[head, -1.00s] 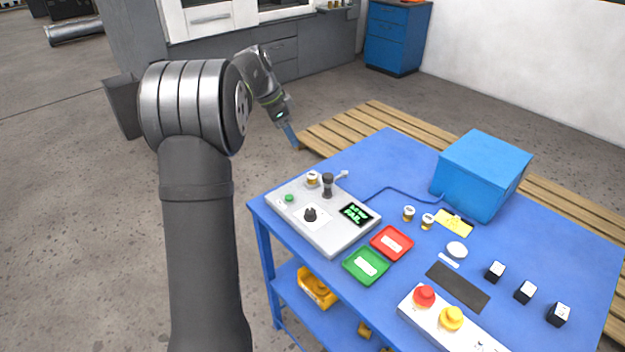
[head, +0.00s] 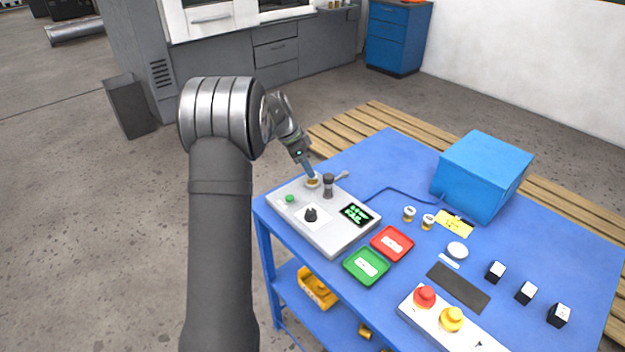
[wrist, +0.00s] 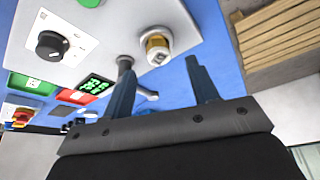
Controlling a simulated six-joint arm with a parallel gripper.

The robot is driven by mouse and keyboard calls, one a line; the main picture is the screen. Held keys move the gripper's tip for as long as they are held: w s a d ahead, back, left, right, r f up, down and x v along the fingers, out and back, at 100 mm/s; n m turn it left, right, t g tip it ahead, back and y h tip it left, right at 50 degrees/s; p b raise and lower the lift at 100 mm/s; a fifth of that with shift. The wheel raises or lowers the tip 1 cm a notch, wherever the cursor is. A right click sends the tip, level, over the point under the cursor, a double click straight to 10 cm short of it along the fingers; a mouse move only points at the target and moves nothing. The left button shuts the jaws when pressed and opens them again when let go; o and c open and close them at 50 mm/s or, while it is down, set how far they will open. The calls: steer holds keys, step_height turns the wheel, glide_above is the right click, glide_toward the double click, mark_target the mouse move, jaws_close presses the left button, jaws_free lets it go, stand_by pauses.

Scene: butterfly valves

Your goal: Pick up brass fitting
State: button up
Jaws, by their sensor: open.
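A brass fitting (head: 313,183) with a white top sits on the back left part of the grey test panel (head: 338,236). It also shows in the wrist view (wrist: 157,46), just beyond my fingertips and near the gap between them. My gripper (head: 310,173) is over the panel's back left, close to this fitting, with its blue fingers apart and nothing between them in the wrist view (wrist: 160,66).
A dark upright post (head: 328,186) stands on the panel right beside the fitting. A black knob (head: 310,215) and a lit display (head: 356,213) are nearer the front. A red tray (head: 392,244), a green tray (head: 366,266) and a blue box (head: 482,175) are on the table.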

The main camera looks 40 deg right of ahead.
steer(key=x, duration=0.4)
steer(key=shift+s+f, duration=0.1)
steer(key=shift+f, duration=0.05)
jaws_close()
